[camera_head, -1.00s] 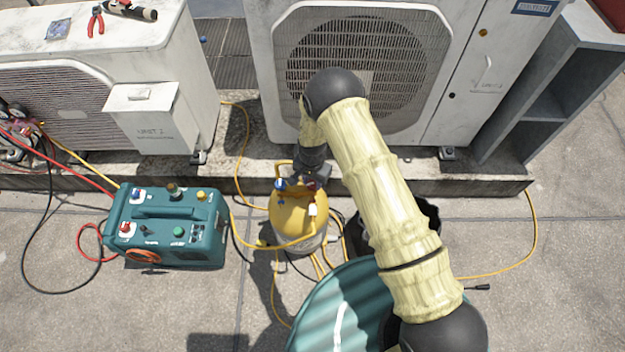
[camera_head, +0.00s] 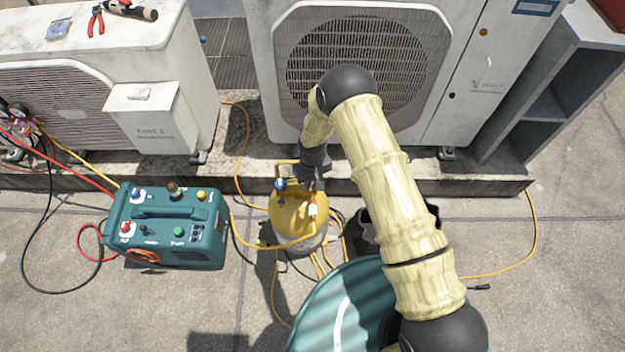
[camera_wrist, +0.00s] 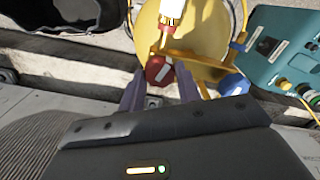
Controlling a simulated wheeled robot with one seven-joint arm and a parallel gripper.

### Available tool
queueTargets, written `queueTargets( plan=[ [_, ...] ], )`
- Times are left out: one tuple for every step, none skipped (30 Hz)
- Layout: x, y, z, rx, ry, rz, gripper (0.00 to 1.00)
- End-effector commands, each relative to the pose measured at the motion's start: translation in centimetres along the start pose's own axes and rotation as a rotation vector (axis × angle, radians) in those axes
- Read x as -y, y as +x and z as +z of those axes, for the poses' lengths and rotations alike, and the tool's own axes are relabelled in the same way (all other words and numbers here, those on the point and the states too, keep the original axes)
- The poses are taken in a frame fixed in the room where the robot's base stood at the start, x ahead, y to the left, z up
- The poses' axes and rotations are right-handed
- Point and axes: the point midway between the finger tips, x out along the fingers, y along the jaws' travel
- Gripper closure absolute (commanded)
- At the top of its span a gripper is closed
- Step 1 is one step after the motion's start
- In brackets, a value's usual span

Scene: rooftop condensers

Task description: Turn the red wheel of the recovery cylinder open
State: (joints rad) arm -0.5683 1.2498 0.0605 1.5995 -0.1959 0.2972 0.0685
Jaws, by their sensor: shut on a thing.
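The recovery cylinder (camera_head: 287,212) is yellow on top and grey below, and stands upright on the paving in front of the curb. Its red wheel (camera_wrist: 158,71) shows in the wrist view between the two fingers of my gripper (camera_wrist: 159,88). The fingers are shut on the red wheel from its two sides. A blue wheel (camera_wrist: 234,84) sits to the right of it in the wrist view, and the blue wheel (camera_head: 280,184) also shows left of my gripper (camera_head: 314,184) in the head view. There my gripper mostly hides the red wheel.
A teal recovery machine (camera_head: 168,230) stands left of the cylinder, with yellow hoses around both. A dark bucket (camera_head: 364,232) stands close on the right. A large condenser unit (camera_head: 262,60) rises behind. Open paving lies at the front left.

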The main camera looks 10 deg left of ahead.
Motion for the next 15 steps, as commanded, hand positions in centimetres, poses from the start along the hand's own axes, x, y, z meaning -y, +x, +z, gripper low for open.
queueTargets(
  plan=[
    [-0.12,0.01,0.1,0.003,-0.033,0.0,0.9],
    [-0.14,0.01,0.1,0.003,-0.053,0.001,0.9],
    [-0.15,0.01,0.11,0.003,-0.08,0.001,0.9],
    [-0.16,0.01,0.11,0.003,-0.096,0.001,0.9],
    [-0.16,0.01,0.11,0.003,-0.113,0.001,0.9],
    [-0.15,0.01,0.11,0.003,-0.133,0.001,0.9],
    [-0.15,0.01,0.11,0.003,-0.146,0.001,0.9],
    [-0.15,0.01,0.11,0.003,-0.159,0.001,0.9],
    [-0.13,0.01,0.12,0.003,-0.172,0.001,0.9],
    [-0.13,0.02,0.12,0.003,-0.18,0.001,0.9],
    [-0.12,0.02,0.12,0.003,-0.188,0.001,0.9],
    [-0.12,0.02,0.12,0.004,-0.197,0.001,0.9],
    [-0.12,0.02,0.12,0.004,-0.202,0.001,0.9],
    [-0.12,0.02,0.13,0.004,-0.207,0.001,0.9],
    [-0.12,0.02,0.13,0.004,-0.211,0.001,0.9]
  ],
)
